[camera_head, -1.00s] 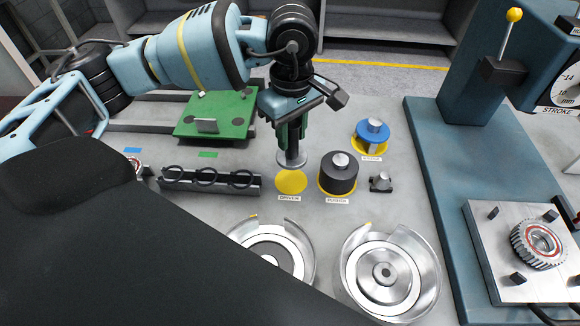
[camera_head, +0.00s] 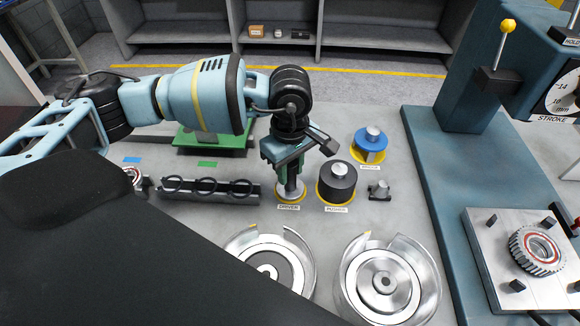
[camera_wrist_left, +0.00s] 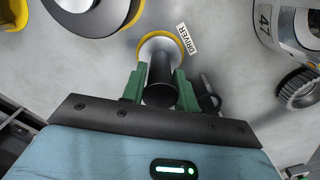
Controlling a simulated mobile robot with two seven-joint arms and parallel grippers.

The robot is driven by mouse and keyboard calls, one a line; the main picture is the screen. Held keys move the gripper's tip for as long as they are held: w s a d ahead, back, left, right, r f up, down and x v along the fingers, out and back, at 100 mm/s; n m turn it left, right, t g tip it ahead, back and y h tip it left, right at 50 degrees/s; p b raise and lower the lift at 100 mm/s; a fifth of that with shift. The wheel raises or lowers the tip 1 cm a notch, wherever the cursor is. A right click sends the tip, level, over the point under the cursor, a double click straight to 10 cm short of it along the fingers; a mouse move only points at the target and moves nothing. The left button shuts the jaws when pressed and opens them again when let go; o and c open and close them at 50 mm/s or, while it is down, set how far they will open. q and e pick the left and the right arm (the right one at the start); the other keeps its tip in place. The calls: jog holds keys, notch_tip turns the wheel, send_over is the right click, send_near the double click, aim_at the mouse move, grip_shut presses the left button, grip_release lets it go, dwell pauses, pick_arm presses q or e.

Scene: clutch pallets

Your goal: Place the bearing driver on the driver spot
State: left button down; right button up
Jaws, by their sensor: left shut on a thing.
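The bearing driver has a dark upright handle and a wide silver disc at its foot (camera_head: 290,187); it also shows in the left wrist view (camera_wrist_left: 161,70). My left gripper (camera_head: 289,174) is shut on the handle, with green fingers on both sides of it (camera_wrist_left: 160,90). The disc is over the yellow driver spot (camera_head: 291,201), whose rim shows around part of it, also in the left wrist view (camera_wrist_left: 149,37). The disc looks at or very near the surface; I cannot tell if it touches. The DRIVER label (camera_wrist_left: 187,38) is beside it. My right gripper is not in view.
A black pusher (camera_head: 338,182) stands close to the right on its own yellow spot, with a blue part (camera_head: 370,140) behind it. A ring rack (camera_head: 208,190) is to the left. Two round metal fixtures (camera_head: 387,280) (camera_head: 268,263) are in front. A blue press (camera_head: 440,190) stands right.

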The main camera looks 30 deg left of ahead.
pick_arm(q)
jog(key=c, duration=1.1)
grip_release()
jog(key=shift+f, duration=0.1)
notch_tip(320, 180, up, 12)
jog(key=shift+r+b, duration=0.2)
jog(key=shift+b, duration=0.1)
